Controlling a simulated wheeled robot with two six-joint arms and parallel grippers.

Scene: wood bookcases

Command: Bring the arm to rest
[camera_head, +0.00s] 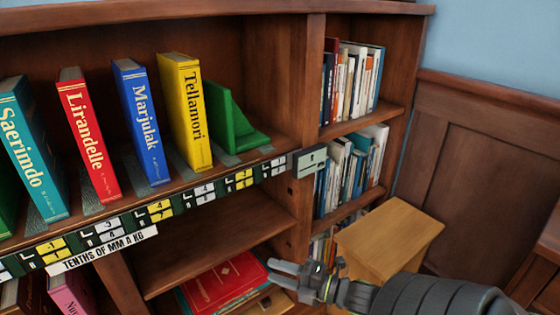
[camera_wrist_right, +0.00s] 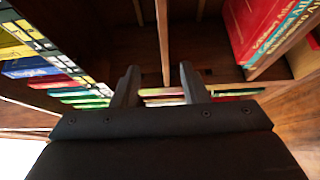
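My right gripper (camera_head: 285,274) comes in from the lower right in the head view, in front of the bookcase's lower compartments. Its two fingers stand apart with nothing between them. My right forearm runs to the bottom right corner of the head view. My left gripper is not in view.
Teal (camera_head: 30,150), red (camera_head: 88,140), blue (camera_head: 141,122) and yellow (camera_head: 185,112) books stand on the shelf, beside a green bookend (camera_head: 232,122). A red book (camera_head: 225,284) lies below, near my gripper. A wooden stand (camera_head: 390,232) is close to my right arm.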

